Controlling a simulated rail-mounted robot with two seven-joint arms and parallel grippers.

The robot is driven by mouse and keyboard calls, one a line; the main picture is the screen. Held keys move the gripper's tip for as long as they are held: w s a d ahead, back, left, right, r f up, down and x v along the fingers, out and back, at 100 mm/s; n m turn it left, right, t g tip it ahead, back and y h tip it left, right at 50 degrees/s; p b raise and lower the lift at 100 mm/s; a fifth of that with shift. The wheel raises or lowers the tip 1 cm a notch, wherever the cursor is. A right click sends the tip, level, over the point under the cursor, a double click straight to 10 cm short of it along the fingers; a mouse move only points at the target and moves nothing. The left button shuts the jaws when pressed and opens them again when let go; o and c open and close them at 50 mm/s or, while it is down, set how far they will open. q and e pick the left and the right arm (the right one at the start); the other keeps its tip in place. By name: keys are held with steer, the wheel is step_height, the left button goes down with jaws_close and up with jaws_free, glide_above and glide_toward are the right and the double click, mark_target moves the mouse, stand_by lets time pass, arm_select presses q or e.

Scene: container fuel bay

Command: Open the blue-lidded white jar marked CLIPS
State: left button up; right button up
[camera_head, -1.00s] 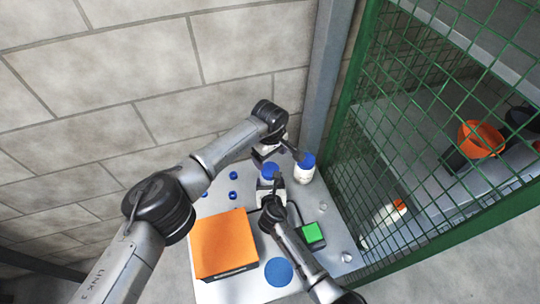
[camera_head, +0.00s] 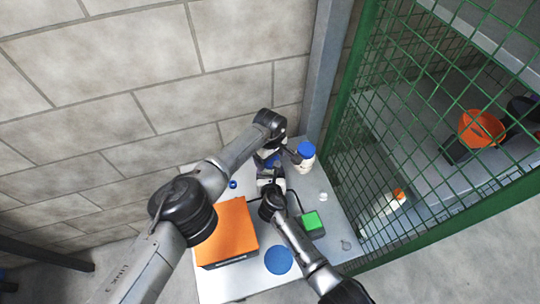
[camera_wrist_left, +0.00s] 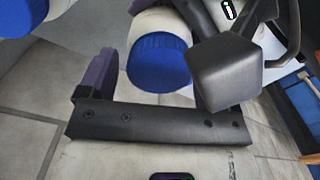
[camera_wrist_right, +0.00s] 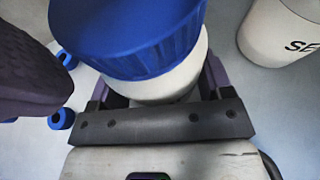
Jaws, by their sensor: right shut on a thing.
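The blue-lidded white jar (camera_wrist_right: 165,85) stands between the fingers of my right gripper (camera_wrist_right: 155,90), which is shut on its white body below the lid; no CLIPS marking is readable. In the head view my right gripper (camera_head: 269,183) comes from the front, and the jar is mostly hidden by both grippers. My left gripper (camera_head: 274,156) is at the jar from the back. In the left wrist view the blue lid (camera_wrist_left: 158,63) lies between its spread purple fingers, with a gap visible at the left finger. A dark left-gripper part looms beside the jar in the right wrist view.
A second white jar with a blue lid (camera_head: 305,153) stands close behind on the right. Small blue rings (camera_wrist_right: 62,118) lie nearby. Green mesh (camera_head: 400,130) bounds the right side.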

arm_select(q)
steer(key=c, duration=0.9)
steer(key=shift+n, duration=1.7)
steer(key=o, duration=1)
